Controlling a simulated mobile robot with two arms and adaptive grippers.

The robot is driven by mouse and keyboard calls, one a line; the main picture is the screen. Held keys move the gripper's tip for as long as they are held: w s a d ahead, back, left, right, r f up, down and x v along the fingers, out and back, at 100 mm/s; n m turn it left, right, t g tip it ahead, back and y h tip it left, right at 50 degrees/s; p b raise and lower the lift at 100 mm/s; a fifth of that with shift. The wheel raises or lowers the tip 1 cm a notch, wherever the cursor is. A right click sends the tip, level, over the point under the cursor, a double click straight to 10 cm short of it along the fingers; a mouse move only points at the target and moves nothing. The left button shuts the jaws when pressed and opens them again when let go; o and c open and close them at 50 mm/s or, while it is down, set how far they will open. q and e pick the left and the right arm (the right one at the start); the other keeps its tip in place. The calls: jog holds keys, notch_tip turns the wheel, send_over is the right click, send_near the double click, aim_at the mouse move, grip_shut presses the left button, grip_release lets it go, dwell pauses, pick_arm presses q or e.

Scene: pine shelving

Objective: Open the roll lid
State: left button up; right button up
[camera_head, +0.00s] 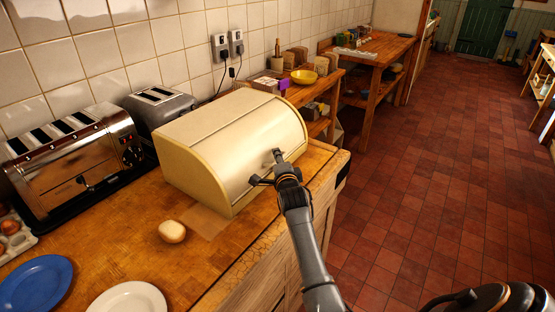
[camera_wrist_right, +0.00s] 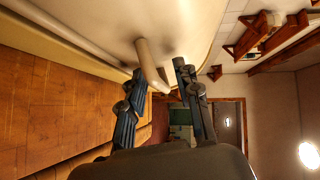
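A cream bread bin (camera_head: 178,168) with a curved roll lid (camera_head: 250,125) stands on the wooden counter. The lid is down, covering the front. My right gripper (camera_head: 267,168) is at the lower right part of the lid front. In the right wrist view, the lid (camera_wrist_right: 95,25) fills the top, and its rod-like handle (camera_wrist_right: 149,64) lies between the two spread fingers of my right gripper (camera_wrist_right: 158,78). A gap shows beside the right finger; I cannot tell whether the left finger touches the handle. My left gripper is not in view.
A chrome toaster (camera_head: 75,165) and a grey toaster (camera_head: 160,105) stand left of and behind the bin. Open tiled floor (camera_head: 420,180) lies to the right.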

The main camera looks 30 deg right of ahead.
jog(key=shift+s, duration=0.1)
jog(key=shift+c, duration=0.7)
grip_shut()
